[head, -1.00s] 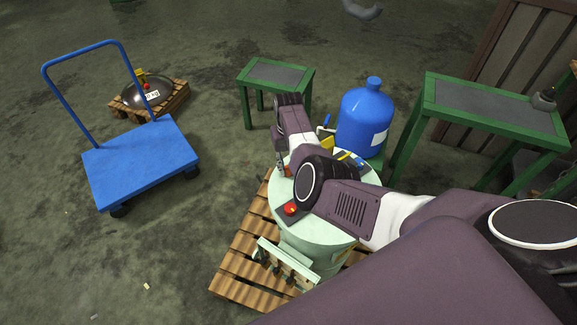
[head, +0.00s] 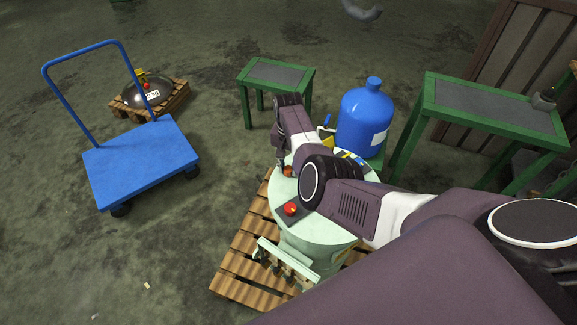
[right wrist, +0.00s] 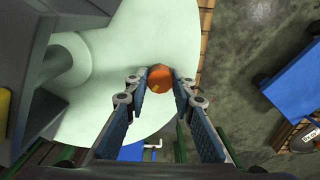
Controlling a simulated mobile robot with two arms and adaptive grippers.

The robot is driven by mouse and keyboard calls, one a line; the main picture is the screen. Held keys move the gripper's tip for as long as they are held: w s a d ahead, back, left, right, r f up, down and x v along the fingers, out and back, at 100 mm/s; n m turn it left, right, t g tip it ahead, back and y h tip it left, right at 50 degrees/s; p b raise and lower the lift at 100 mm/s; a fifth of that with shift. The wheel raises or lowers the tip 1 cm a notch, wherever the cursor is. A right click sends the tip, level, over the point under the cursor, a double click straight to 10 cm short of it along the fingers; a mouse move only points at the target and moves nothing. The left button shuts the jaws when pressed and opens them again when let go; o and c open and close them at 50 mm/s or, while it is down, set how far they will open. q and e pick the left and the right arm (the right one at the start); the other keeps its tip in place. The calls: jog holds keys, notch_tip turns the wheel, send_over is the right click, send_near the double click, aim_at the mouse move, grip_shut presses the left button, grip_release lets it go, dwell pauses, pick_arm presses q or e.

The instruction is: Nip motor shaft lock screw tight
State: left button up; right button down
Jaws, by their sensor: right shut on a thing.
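A small orange-brown round knob, seemingly the lock screw, stands near the left edge of a pale green machine's round top. It shows in the head view (head: 287,171) and in the right wrist view (right wrist: 160,77). My right gripper (right wrist: 164,86) has its two fingers on either side of the knob, shut on it at the tips. In the head view the right gripper (head: 281,161) is small and partly hidden by my arm. The machine's top (head: 325,232) is partly covered by my right arm.
The machine stands on a wooden pallet (head: 234,274). A red button (head: 291,209) is on its top. A blue bottle (head: 365,120), two green tables (head: 276,73) (head: 490,105) and a blue trolley (head: 140,162) stand around it. The floor at left front is clear.

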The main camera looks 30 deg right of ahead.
aim_at(288, 168)
jog(key=m, duration=0.4)
jog(key=shift+m, duration=0.3)
jog(key=m, duration=0.3)
jog(key=shift+w+m, duration=0.1)
jog(key=shift+m, duration=0.2)
jog(key=m, duration=0.4)
jog(key=shift+r, duration=0.1)
jog(key=shift+d+m+b, duration=0.1)
jog(key=shift+m+b, duration=0.35)
jog(key=shift+m, duration=1.75)
jog(key=shift+w, duration=0.1)
jog(key=c, duration=1.6)
grip_release()
notch_tip(288, 168, up, 12)
